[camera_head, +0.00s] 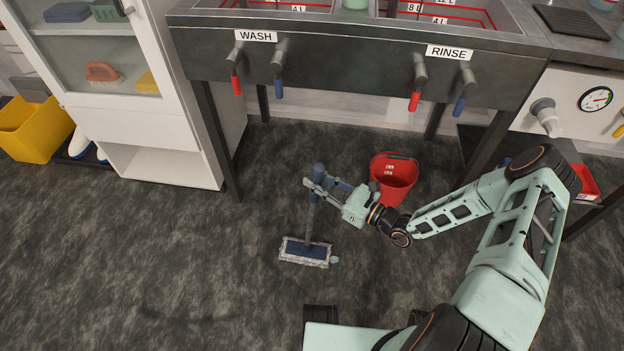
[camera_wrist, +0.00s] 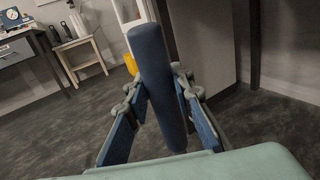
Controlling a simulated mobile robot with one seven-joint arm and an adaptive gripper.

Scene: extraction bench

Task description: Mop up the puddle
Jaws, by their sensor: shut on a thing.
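A mop stands upright on the dark floor, with a blue grip (camera_head: 319,172) on top and a flat blue head with a pale fringed edge (camera_head: 306,252) at the bottom. My gripper (camera_head: 316,187) is shut on the mop's handle from the right. In the wrist view the blue grip (camera_wrist: 157,75) stands between the two fingers (camera_wrist: 162,110). A small pale blob (camera_head: 334,259) shows at the head's right edge; I cannot tell what it is. I cannot make out a clear puddle on the mottled floor.
A red bucket (camera_head: 393,176) stands just behind and right of my gripper. The sink bench (camera_head: 345,62) stands behind on dark legs. A white cabinet (camera_head: 165,125) and a yellow bin (camera_head: 35,130) are at the left. The floor at left and front is clear.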

